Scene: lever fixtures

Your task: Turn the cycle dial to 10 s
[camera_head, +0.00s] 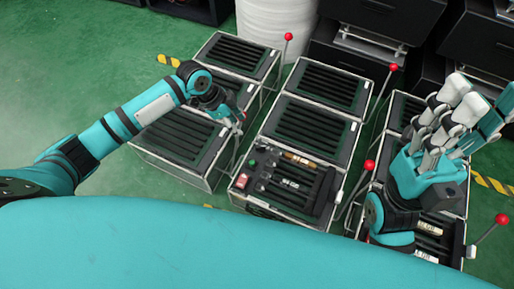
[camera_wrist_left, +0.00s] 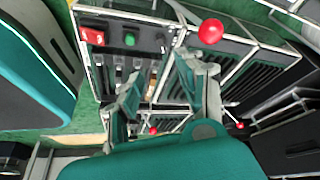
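The control panel on the front of the middle fixture (camera_head: 300,172) carries a red switch (camera_head: 242,181), a green button (camera_head: 252,163) and small dark knobs (camera_head: 262,180). Which knob is the cycle dial, and its setting, are too small to read. In the left wrist view the red switch (camera_wrist_left: 92,36), green button (camera_wrist_left: 129,39) and a dark knob (camera_wrist_left: 160,40) show beyond my fingers. My left gripper (camera_head: 236,122) hangs above the gap between the left and middle fixtures, apart from the panel. Its fingers (camera_wrist_left: 165,92) are spread and appear empty. My right gripper (camera_head: 452,112) is open above the right fixture.
Red-balled levers stand beside the fixtures, at the back (camera_head: 288,37), between middle and right (camera_head: 369,165), and at far right (camera_head: 502,219). One red ball (camera_wrist_left: 211,31) is close in the left wrist view. Green floor is free at the left.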

